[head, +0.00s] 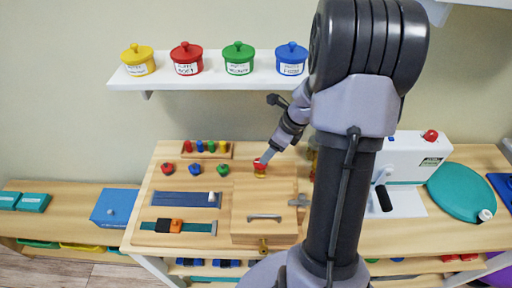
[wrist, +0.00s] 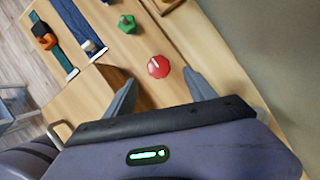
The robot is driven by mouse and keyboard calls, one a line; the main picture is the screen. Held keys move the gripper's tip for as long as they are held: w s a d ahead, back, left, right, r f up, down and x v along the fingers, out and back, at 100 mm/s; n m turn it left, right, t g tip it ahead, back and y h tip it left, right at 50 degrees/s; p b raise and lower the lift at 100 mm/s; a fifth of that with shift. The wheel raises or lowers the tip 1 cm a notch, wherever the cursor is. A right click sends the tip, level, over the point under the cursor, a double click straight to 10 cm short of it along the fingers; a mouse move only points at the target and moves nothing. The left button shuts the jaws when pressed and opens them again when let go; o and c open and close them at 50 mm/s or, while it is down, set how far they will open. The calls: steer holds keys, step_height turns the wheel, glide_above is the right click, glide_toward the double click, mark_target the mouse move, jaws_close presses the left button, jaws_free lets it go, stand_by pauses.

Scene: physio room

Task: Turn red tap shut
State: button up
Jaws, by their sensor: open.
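The red tap (head: 260,166) stands on the wooden bench, just left of my arm, with a yellow part under its red top. In the wrist view the red tap (wrist: 158,67) is seen from above as a rounded knob with a short white mark. My gripper (head: 267,156) is at the tap in the head view, pointing down at it. In the wrist view my gripper (wrist: 161,78) has its two fingers spread, with the tap between and just beyond their tips. I cannot tell whether a finger touches it.
A green knob (wrist: 127,24) and another red knob (head: 168,169) are farther left. A wooden box with a handle (head: 264,217) stands in front of the tap. A blue slider strip (head: 185,199) lies left of it. A peg rack (head: 206,151) is behind.

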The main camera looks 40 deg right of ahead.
mark_target(260, 164)
steer(key=b+x, duration=0.3)
steer(key=x, duration=0.4)
steer(key=shift+a+f+b, duration=0.15)
steer(key=shift+f+b, duration=0.15)
steer(key=shift+b, duration=0.1)
steer(key=shift+s+r, duration=0.1)
steer(key=shift+r, duration=0.05)
steer(key=c, duration=1.4)
steer(key=shift+r+m+p, duration=0.1)
steer(key=shift+m+p, duration=0.3)
